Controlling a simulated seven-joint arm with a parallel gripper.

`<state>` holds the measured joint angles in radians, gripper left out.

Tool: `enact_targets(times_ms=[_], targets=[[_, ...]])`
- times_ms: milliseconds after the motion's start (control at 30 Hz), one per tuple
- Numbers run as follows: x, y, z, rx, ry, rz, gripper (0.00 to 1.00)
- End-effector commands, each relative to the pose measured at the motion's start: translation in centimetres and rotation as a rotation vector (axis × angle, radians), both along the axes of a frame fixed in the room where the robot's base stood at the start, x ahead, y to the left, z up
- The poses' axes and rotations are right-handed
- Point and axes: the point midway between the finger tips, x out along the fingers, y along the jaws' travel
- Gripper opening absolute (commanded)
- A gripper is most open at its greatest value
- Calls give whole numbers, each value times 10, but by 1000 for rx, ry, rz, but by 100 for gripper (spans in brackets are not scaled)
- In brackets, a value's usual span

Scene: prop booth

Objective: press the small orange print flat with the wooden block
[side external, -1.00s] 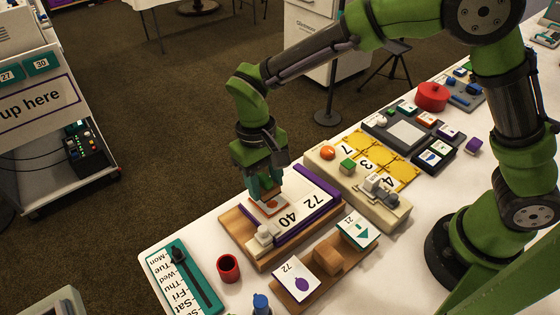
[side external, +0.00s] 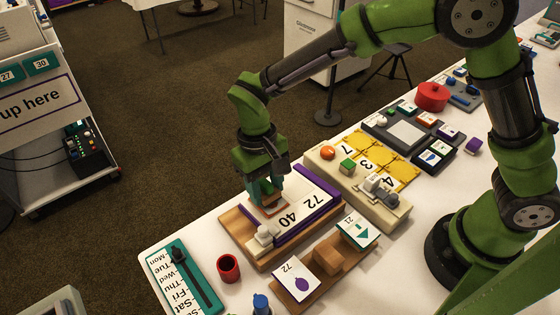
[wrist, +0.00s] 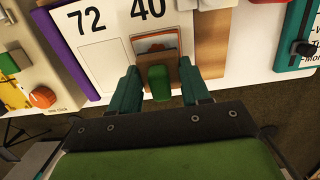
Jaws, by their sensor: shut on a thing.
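The small orange print (side external: 272,209) lies on a white board marked 72 and 40 (side external: 298,209), in a wooden frame (side external: 240,228) with purple strips. It also shows in the wrist view (wrist: 155,43), partly covered. My gripper (side external: 267,194) is over the print, pointing down. In the wrist view its teal fingers (wrist: 161,92) are on both sides of the wooden block (wrist: 184,72), which has a green grip (wrist: 158,82). The gripper is shut on the block. The block is at the near part of the print; whether it touches is hidden.
A grey clamp (side external: 265,234) sits at the board's near end. A beige panel (side external: 390,215) with an orange knob (side external: 328,153) stands to the right. A red cup (side external: 228,268), a teal weekday slider (side external: 180,275) and a wooden card stand (side external: 328,258) are in front.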

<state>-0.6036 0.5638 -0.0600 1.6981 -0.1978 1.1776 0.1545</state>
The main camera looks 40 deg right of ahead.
Motion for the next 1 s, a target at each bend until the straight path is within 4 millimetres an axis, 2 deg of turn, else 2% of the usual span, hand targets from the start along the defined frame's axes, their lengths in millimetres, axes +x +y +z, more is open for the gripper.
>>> enact_targets(times_ms=[1000], targets=[[-2, 0, -11, 0, 0, 0, 22]])
